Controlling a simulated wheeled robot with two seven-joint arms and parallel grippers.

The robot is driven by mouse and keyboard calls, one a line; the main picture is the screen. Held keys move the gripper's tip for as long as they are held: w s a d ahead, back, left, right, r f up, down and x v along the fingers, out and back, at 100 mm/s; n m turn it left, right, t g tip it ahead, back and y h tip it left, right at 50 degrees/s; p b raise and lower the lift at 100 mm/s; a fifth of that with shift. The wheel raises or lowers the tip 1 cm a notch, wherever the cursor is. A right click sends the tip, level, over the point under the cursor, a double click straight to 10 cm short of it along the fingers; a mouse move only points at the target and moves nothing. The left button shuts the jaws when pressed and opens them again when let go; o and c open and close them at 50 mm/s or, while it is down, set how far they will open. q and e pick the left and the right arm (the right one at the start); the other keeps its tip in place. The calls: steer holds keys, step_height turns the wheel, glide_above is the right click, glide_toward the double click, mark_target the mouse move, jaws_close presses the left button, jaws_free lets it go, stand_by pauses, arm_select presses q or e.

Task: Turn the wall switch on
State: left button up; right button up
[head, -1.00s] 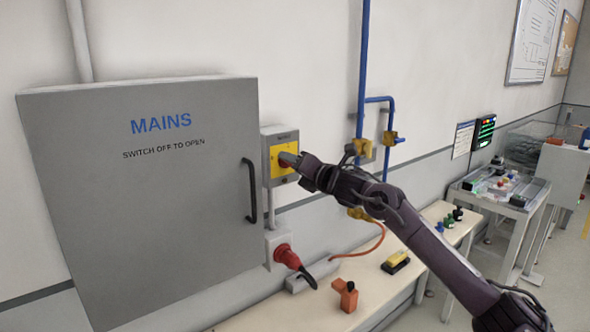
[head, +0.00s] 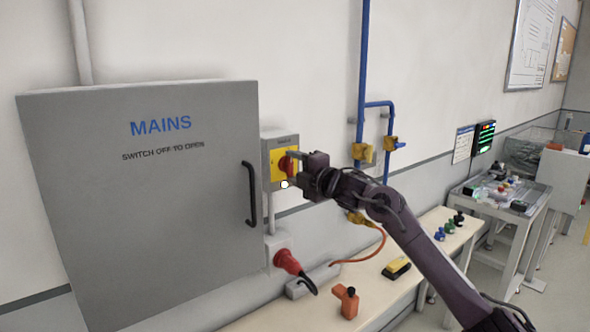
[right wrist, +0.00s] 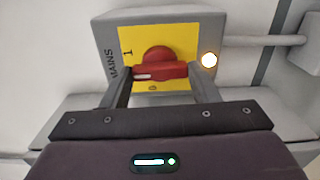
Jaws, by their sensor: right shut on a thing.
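The wall switch is a grey box with a yellow plate (head: 277,158) and a red rotary handle (head: 286,166), to the right of the MAINS cabinet. My right gripper (head: 297,168) is at the handle, one finger above it and one below. In the right wrist view the fingers of the gripper (right wrist: 161,78) are shut on the two ends of the red handle (right wrist: 160,70). The handle's white mark points toward the MAINS lettering, on the side of the "I". A lamp (right wrist: 209,60) on the box glows. My left gripper is not in view.
The grey MAINS cabinet (head: 150,220) with a black handle (head: 249,193) stands close on the left. A red plug (head: 286,262) is below the switch. Blue pipes (head: 363,80) run on the wall at right. A bench (head: 375,300) holds several small items.

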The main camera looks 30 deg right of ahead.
steer(key=shift+m, duration=0.3)
steer(key=o, duration=1)
steer(key=s+b, duration=0.1)
steer(key=s, duration=0.1)
steer(key=s+b, duration=0.2)
steer(key=s, duration=0.1)
steer(key=s+b, duration=0.1)
steer(key=s, duration=0.1)
steer(key=shift+s+d+b, duration=0.35)
steer(key=shift+s+b, duration=0.05)
